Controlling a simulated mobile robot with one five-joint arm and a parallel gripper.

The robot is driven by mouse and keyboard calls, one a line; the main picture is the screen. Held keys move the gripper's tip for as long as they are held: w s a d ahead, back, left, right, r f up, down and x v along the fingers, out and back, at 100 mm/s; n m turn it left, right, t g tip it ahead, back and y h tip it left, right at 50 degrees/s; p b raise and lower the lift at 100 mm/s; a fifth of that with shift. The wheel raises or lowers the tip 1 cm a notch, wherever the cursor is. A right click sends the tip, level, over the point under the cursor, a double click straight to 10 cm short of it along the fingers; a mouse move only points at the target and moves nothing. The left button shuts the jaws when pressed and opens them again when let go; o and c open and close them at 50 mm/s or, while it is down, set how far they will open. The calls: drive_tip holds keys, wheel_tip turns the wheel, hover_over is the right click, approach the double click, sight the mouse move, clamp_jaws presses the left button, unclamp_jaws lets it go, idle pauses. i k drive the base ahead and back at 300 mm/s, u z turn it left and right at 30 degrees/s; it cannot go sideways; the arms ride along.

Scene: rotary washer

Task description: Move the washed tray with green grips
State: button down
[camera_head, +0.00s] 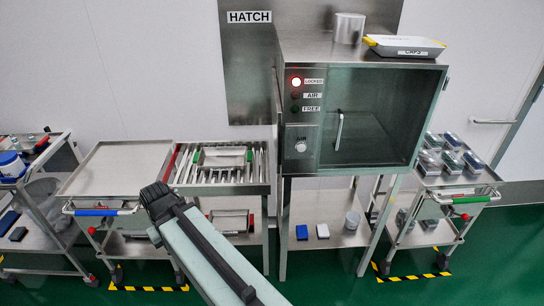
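A metal tray with green grips (222,158) lies on the roller rack (188,180) left of the hatch cabinet. A green grip shows at each of its sides. My arm (205,250) rises from the bottom of the picture, with a dark joint at its upper end in front of the left cart and rack. No gripper fingers can be made out. The hatch cabinet (300,165) has a glass door (370,125) with a vertical handle, and it looks closed. The AIR and FREE lamps are dark.
A cart with an empty flat top (120,165) stands at the left. Another tray with red grips (232,221) is on the rack's lower shelf. The right cart (460,182) holds several small containers. A CAPS box (405,46) and a metal canister (350,28) stand on the cabinet.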

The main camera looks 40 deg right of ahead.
sight(222, 158)
drive_tip(key=z, duration=0.1)
drive_tip(key=i, duration=1.65)
drive_tip(key=u, duration=0.1)
